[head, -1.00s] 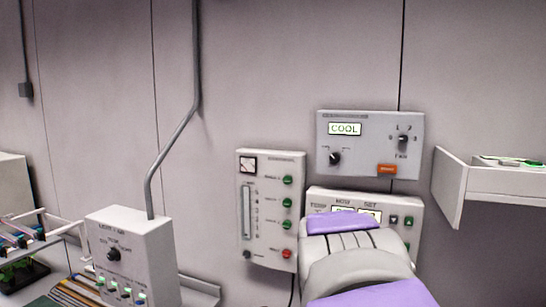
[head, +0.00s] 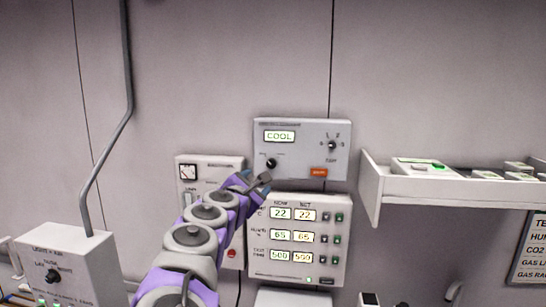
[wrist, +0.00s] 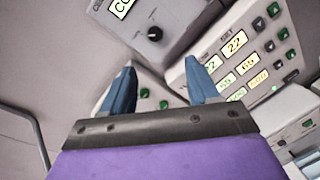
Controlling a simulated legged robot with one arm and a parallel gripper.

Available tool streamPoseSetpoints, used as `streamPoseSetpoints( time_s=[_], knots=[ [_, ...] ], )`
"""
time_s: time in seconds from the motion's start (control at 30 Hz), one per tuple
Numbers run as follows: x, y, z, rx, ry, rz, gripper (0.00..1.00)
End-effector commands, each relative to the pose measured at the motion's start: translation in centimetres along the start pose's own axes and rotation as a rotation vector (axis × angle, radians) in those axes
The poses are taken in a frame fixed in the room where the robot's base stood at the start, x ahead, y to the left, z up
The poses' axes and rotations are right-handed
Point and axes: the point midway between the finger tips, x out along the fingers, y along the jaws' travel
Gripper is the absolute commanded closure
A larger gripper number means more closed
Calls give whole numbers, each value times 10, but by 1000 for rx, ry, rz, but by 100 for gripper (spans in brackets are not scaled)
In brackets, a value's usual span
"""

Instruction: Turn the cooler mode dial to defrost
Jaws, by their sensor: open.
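The cooler panel (head: 302,150) is a grey box on the wall, and its display (head: 279,136) reads COOL. Its black mode dial (head: 271,163) sits below the display, at the panel's lower left. The dial also shows in the wrist view (wrist: 155,34), above and between my fingers. My gripper (head: 262,180) is just below the dial in the head view. In the wrist view my gripper (wrist: 160,80) has its two blue fingers spread apart with nothing between them. The fingers look apart from the dial.
Below the cooler panel is a readout panel (head: 296,283) with several numbers and green buttons. A gauge panel (head: 209,162) is partly behind my arm. A fan knob (head: 332,146) and orange switch (head: 319,172) share the cooler panel. A shelf (head: 440,189) juts out at right.

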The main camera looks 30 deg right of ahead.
Motion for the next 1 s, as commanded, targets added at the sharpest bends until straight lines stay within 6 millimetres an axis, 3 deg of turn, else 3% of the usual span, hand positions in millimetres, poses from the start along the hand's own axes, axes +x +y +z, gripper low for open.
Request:
streamPoseSetpoints(
  time_s=[0.1,0.23,0.47,1.0],
  knots=[
    [7,14,-14,-239,-17,31,40],
    [7,19,-25,-345,-26,45,40],
    [25,21,-27,-354,-27,45,40],
    [99,21,-24,-347,-23,45,40]
  ],
)
